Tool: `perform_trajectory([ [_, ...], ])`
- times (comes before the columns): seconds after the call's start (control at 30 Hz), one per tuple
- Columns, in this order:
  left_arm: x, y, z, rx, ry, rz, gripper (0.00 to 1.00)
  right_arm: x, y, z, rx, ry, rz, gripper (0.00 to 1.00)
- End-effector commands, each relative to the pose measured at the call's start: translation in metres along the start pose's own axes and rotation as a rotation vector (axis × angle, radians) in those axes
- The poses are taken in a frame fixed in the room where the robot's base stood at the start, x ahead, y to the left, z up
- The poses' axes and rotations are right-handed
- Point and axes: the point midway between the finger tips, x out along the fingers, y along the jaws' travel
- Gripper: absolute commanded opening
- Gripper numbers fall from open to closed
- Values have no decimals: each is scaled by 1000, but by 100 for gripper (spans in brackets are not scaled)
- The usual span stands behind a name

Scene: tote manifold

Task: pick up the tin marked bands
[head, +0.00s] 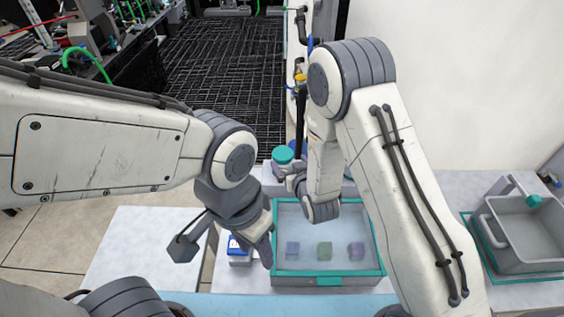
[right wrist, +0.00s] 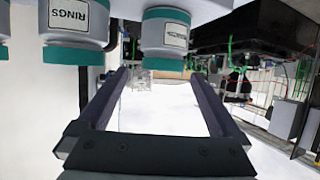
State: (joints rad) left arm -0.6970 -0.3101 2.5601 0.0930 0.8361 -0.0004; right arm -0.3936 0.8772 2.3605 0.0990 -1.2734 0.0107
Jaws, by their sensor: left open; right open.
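In the right wrist view, upside down, a white tin with a teal lid reads RINGS (right wrist: 76,20). A second teal-lidded white tin (right wrist: 167,35) has a label too small to read, so I cannot tell whether it says bands. In the head view a teal-lidded tin (head: 283,158) stands at the back, beside my right gripper (head: 290,178). My right gripper is open and empty; its spread fingers (right wrist: 160,78) show in the wrist view, with the second tin beyond them. My left gripper (head: 262,252) is open, low beside a blue-and-white container (head: 238,251).
A clear-topped bin with a teal rim (head: 328,281) holds several coloured blocks, right of my left gripper. A grey tote (head: 530,240) stands at the far right. The white table (head: 140,245) is bare at the left. Part of another tin (right wrist: 3,30) shows at the wrist view's left edge.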

Motion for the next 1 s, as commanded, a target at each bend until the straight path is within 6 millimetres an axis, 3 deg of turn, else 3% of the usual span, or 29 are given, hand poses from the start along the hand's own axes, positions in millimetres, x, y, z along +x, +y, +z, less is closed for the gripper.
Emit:
perform_trajectory([
  [0.4,-20,1,-1,0,0,0,50,49,-6,-2,-2,0,-3,100],
  [0.67,-20,1,-1,0,0,0,50,53,-6,-1,-2,0,-3,100],
  [0.7,-20,1,-1,0,0,0,50,53,-6,-1,-2,0,-3,96],
  [0.9,-20,1,-1,0,0,0,50,52,-6,-1,-2,0,-3,24],
  [1.0,-20,1,-1,0,0,0,50,52,-6,-2,-2,1,-3,24],
])
